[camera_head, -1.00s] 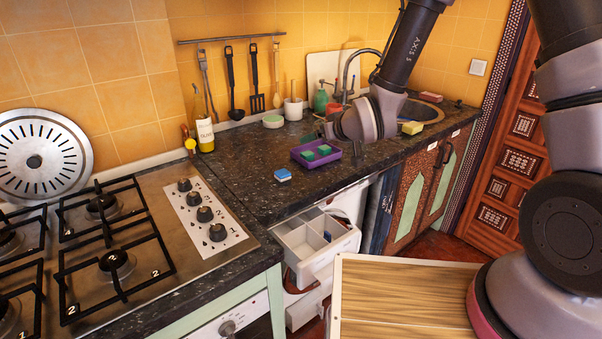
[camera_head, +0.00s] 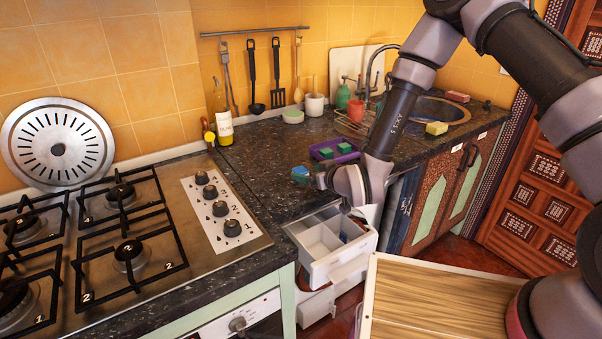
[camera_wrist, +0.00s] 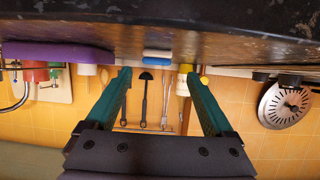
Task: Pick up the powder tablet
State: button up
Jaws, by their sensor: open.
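The powder tablet (camera_head: 300,172), a small blue and white block, lies on the dark countertop near its front edge, left of the purple tray. It also shows in the wrist view (camera_wrist: 157,55), upside down, centred between the fingers and beyond their tips. My gripper (camera_head: 321,180) is at the counter's front edge, just right of the tablet in the head view. In the wrist view my gripper (camera_wrist: 157,75) has its two teal fingers spread apart with nothing between them. Contact with the tablet is not visible.
The purple tray (camera_head: 315,153) holds green blocks, close to my wrist. Below, an open white drawer (camera_head: 321,270) with compartments juts out. The stove (camera_head: 150,270) is at left. A bottle (camera_head: 224,130) and cups stand along the wall. The counter left of the tablet is clear.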

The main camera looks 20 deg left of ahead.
jog(key=x, duration=0.5)
jog(key=shift+w+d+f, duration=0.15)
jog(key=shift+d, duration=0.1)
grip_shut()
